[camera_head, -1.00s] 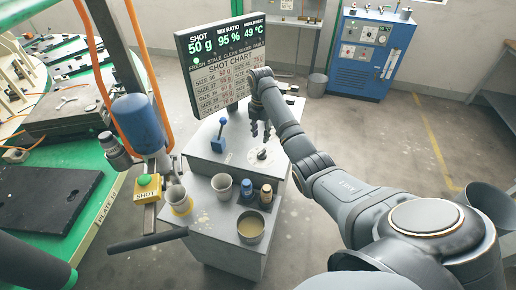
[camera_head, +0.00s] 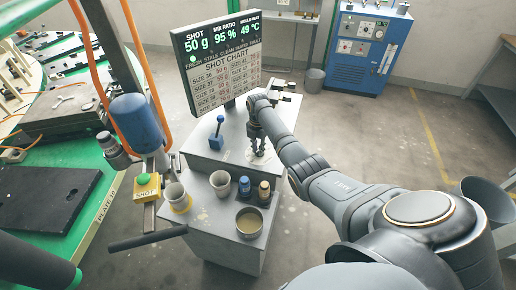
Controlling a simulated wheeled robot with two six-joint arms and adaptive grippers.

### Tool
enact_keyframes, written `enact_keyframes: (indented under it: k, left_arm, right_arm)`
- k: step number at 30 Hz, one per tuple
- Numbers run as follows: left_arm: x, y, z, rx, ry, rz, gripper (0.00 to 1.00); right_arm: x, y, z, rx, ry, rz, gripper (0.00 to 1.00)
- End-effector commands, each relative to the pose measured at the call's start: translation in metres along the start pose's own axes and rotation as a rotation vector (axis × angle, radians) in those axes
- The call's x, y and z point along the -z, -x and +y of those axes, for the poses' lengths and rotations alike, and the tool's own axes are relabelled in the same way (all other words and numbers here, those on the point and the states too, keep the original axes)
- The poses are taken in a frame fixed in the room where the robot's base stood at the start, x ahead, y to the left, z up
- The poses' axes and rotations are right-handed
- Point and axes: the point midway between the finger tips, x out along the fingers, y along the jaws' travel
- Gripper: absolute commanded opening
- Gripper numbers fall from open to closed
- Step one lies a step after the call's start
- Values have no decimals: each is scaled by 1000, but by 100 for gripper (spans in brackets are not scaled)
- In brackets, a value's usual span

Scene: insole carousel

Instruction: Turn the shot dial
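The shot dial (camera_head: 257,159) is a small knob on a pale round plate on top of the grey cabinet (camera_head: 205,160). My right gripper (camera_head: 258,151) points down at the dial, with its fingertips at the knob and covering most of it. The fingers look close together, but I cannot tell whether they are shut on the knob. The display (camera_head: 215,62) behind reads SHOT 50 g, MIX RATIO 95 %, MOULD HEAT 49 °C, above a shot chart. My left gripper is not in view.
A blue lever (camera_head: 217,133) stands left of the dial. On the lower shelf are a grey cup (camera_head: 221,183), two small bottles and a pot (camera_head: 249,222). A yellow box with a green SHOT button (camera_head: 147,185) hangs at left, beside the green carousel (camera_head: 100,208).

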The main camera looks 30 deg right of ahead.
Motion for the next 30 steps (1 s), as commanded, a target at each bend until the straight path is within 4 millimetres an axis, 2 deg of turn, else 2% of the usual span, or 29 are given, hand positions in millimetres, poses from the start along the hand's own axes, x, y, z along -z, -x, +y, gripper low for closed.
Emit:
enact_keyframes:
  k: [1, 3, 17, 30]
  left_arm:
    - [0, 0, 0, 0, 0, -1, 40]
    - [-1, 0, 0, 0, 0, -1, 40]
    - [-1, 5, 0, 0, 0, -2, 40]
    - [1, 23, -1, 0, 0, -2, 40]
  right_arm:
    - [0, 0, 0, 0, 0, 0, 7]
    - [0, 0, 0, 0, 0, 0, 0]
    - [0, 2, 1, 1, -59, 1, 0]
    - [-1, 3, 5, 1, -413, 1, 0]
